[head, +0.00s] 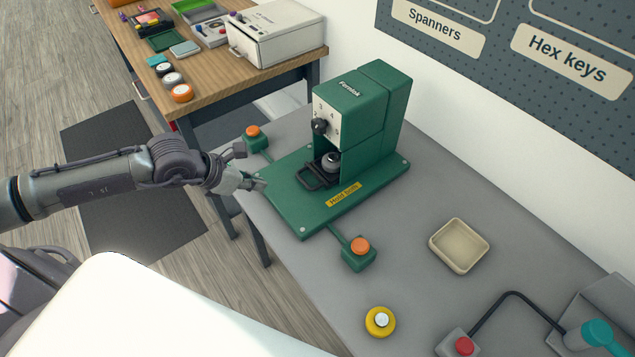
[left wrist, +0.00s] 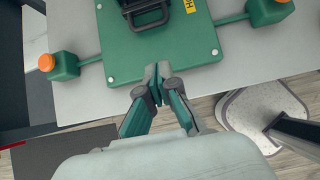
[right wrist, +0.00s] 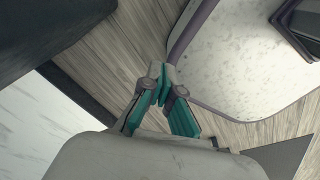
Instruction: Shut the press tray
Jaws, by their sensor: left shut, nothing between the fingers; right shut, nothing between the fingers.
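The green press (head: 365,115) stands on a green base plate (head: 300,212) on the grey bench. Its dark press tray (head: 318,173) juts out at the front of the press, below the head, with its loop handle toward my left gripper. The tray's handle also shows at the top of the left wrist view (left wrist: 148,16). My left gripper (head: 260,184) is shut and empty at the front edge of the base plate, apart from the tray. My right gripper (right wrist: 160,72) is shut and empty above the floor, with no press in its view.
Orange-topped green button boxes (head: 358,252) (head: 256,138) flank the base plate. A beige dish (head: 459,245), a yellow button (head: 380,321) and a red button (head: 464,346) are on the grey bench (head: 420,290). A wooden table (head: 215,95) with several items stands behind.

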